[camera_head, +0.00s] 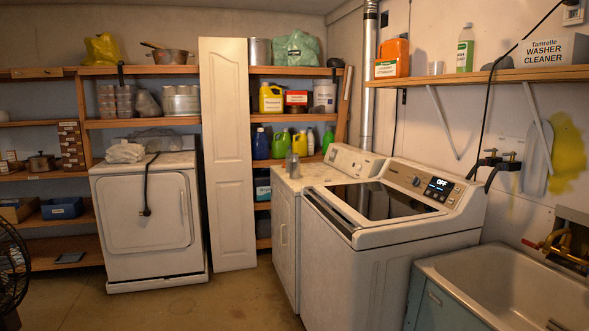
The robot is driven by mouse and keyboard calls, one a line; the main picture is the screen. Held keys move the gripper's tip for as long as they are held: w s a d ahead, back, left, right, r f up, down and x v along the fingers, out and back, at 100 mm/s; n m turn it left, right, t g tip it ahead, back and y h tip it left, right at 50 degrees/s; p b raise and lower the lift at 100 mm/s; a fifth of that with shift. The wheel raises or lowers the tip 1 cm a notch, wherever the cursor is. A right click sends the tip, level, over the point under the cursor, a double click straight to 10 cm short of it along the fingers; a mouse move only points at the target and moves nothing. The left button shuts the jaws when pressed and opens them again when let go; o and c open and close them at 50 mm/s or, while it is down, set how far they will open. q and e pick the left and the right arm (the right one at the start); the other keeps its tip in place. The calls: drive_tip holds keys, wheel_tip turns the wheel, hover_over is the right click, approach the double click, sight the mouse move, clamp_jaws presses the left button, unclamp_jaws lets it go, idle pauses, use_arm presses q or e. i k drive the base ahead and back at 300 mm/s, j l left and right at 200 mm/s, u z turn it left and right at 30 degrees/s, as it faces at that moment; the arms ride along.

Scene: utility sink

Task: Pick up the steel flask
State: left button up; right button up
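A small grey metallic flask (292,166), which looks like the steel flask, stands upright on the back left part of the top of a white machine (318,176). It is small in the view, so its details are hard to make out. Neither of my grippers shows in the head view.
A washer (395,205) with a dark lid stands in front and right of the flask's machine. A utility sink (510,285) is at the right front. A loose white door panel (228,150) leans by the shelves. Another white machine (148,220) stands left. The middle floor is clear.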

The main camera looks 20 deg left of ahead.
sight(294, 162)
drive_tip(key=i+j+u, duration=0.6)
drive_tip(key=i, duration=0.45)
drive_tip(key=i+j+u, duration=0.25)
drive_tip(key=i, duration=0.3)
drive_tip(key=i+u, duration=0.3)
drive_tip(key=i, duration=1.95)
drive_tip(key=i+j+z, duration=0.2)
drive_tip(key=i, duration=0.25)
drive_tip(key=i+z, duration=0.15)
drive_tip(key=i, duration=0.3)
drive_tip(key=i+j+z, duration=0.2)
drive_tip(key=i, duration=0.25)
drive_tip(key=i+j+z, duration=0.1)
drive_tip(key=z, duration=0.3)
drive_tip(key=i+j+z, duration=0.1)
drive_tip(key=z, duration=0.25)
drive_tip(key=i+j+z, duration=0.1)
drive_tip(key=z, duration=0.3)
drive_tip(key=j+z, duration=0.2)
drive_tip(key=z, duration=0.2)
drive_tip(key=i, duration=0.05)
